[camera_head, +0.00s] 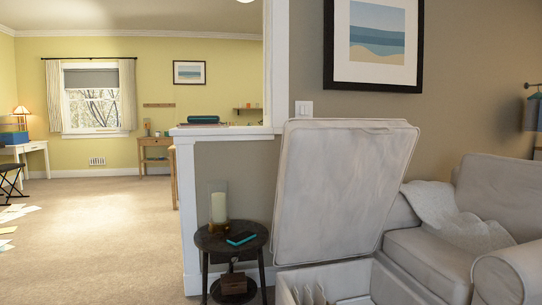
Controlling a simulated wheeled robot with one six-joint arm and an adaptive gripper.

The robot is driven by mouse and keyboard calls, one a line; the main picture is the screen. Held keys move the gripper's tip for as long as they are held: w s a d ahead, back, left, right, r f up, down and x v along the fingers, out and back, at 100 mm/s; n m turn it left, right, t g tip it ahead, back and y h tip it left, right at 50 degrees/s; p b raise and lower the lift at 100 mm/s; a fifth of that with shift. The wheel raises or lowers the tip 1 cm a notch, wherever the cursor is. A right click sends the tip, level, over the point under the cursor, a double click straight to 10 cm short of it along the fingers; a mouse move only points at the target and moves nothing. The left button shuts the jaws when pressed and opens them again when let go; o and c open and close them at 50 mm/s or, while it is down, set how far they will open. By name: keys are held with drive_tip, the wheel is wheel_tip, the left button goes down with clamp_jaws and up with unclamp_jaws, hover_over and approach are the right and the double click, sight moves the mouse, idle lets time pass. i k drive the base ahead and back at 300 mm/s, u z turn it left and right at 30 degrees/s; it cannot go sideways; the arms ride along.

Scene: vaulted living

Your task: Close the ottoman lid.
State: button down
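The ottoman lid (342,190) is a large pale grey padded panel. It stands raised and open, tilted slightly back, in the right-middle of the head view. The ottoman base (345,285) is below it, an open box with pale sides, partly cut off by the bottom edge. Some light-coloured upright items (312,294) show inside it. My gripper is not in view.
A small dark round side table (232,246) stands left of the ottoman, holding a candle in glass (219,207) and a dark phone-like object (241,238). A grey armchair (450,230) with a throw is close on the right. Carpet (110,230) is open at left, with scattered papers.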

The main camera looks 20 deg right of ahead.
sight(340, 182)
drive_tip(key=u, duration=0.75)
drive_tip(key=i, duration=2.85)
drive_tip(key=z, duration=1.45)
drive_tip(key=i, duration=0.65)
drive_tip(key=z, duration=0.8)
